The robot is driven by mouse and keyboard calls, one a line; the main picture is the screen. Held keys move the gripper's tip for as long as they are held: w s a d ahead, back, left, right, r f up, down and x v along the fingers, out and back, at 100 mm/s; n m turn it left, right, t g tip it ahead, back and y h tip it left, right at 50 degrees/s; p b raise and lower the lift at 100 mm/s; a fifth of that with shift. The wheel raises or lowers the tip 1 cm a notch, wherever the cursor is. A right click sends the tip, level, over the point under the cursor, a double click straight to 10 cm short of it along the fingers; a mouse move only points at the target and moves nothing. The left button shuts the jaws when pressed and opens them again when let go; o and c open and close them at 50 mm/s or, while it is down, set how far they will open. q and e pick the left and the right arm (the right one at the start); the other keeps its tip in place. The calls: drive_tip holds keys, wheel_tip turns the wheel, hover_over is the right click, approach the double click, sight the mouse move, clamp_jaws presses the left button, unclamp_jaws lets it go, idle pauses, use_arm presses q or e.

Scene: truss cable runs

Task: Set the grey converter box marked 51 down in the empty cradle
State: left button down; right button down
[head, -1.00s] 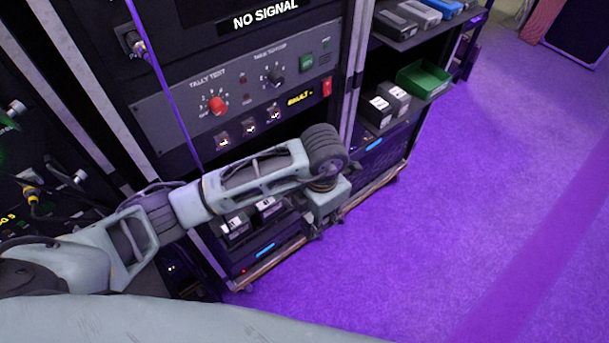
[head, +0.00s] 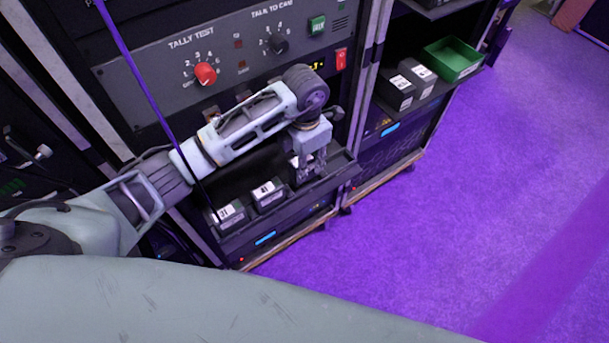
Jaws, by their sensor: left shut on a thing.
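My left gripper (head: 308,172) points down over the right part of a low dark shelf in the rack. It is shut on a grey box, mostly hidden by the fingers; I cannot read its mark. I cannot tell whether the box touches the shelf. The spot under the gripper is hidden, so I cannot make out the empty cradle there. Left of the gripper, a dark grey box with a white label reading like 41 (head: 267,194) sits on the shelf. Another labelled box (head: 229,213) sits further left. My right gripper is not in view.
A panel with a red knob (head: 205,73) and switches stands above the shelf, behind my arm. A thin purple cable (head: 130,60) runs down at the left. The right rack holds two labelled boxes (head: 396,92) and a green bin (head: 454,59). The purple floor at right is clear.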

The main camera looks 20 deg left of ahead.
use_arm(q)
drive_tip(key=shift+f+b, duration=1.4)
drive_tip(key=shift+f, duration=0.5)
drive_tip(key=shift+f, duration=0.2)
drive_tip(key=c, duration=1.4)
unclamp_jaws()
